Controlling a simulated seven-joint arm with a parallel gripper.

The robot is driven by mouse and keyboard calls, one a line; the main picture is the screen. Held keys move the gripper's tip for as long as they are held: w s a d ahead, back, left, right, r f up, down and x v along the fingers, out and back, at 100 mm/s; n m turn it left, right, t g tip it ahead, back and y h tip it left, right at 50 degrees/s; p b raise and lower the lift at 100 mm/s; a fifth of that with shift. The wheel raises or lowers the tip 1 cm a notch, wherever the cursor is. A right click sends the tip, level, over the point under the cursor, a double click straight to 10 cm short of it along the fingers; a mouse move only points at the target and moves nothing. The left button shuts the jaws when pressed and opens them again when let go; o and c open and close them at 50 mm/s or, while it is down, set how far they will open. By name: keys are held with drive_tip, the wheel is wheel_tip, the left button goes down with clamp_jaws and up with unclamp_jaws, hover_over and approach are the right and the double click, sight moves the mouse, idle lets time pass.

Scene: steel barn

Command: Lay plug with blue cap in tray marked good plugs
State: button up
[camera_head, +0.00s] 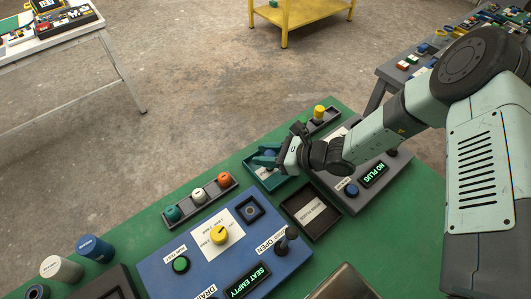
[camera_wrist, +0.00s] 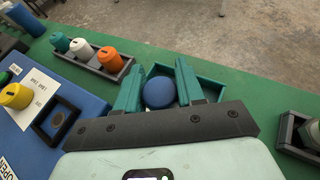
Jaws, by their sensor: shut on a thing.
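My gripper (camera_head: 268,156) is shut on the plug with the blue cap (camera_wrist: 158,92). In the wrist view the round blue cap sits between the two teal fingers (camera_wrist: 158,88); the plug's body below the cap is hidden. A teal tray (camera_wrist: 215,84) lies under and behind the fingers. In the head view this tray (camera_head: 288,184) carries a white label, partly covered and too small to read. The plug is over or in this tray; I cannot tell whether it touches the floor.
A rack (camera_head: 232,186) with teal, white and orange plugs stands left of the teal tray. A blue panel (camera_head: 160,270) with a yellow knob, lever and "SEAT EMPTY" display is in front. A grey panel (camera_head: 349,207) reads "NO PLUG". A yellow-capped plug (camera_head: 319,112) stands behind.

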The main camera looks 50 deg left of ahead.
drive_tip(key=o, duration=1)
drive_tip(key=shift+f, duration=0.1)
drive_tip(key=shift+r, duration=0.2)
drive_tip(key=v, duration=1.2)
